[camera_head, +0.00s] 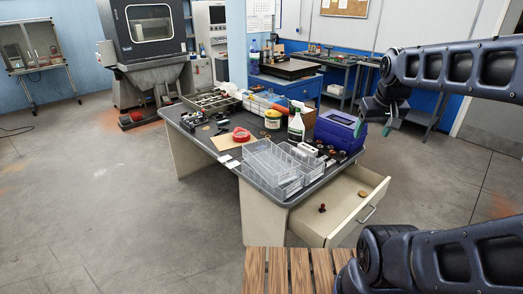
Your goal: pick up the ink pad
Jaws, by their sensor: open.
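I cannot pick out the ink pad for certain at this size. A small round tan thing (362,193) lies in the open drawer (343,221) of the desk, and it may be the ink pad. A small dark red thing (322,208), perhaps a stamp, is in the same drawer, to its left. My gripper (373,129) is open, with teal fingertips, and hangs in the air by the purple-blue box at the desk's right end. It is above and apart from the drawer. No held object shows.
The grey desk (213,143) carries clear boxes (272,168), a white-green bottle (296,127), a red tape roll (241,134), a yellow-labelled jar (272,119) and a purple-blue box (337,132). Wooden slats (290,272) are at the bottom. The floor at left is clear.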

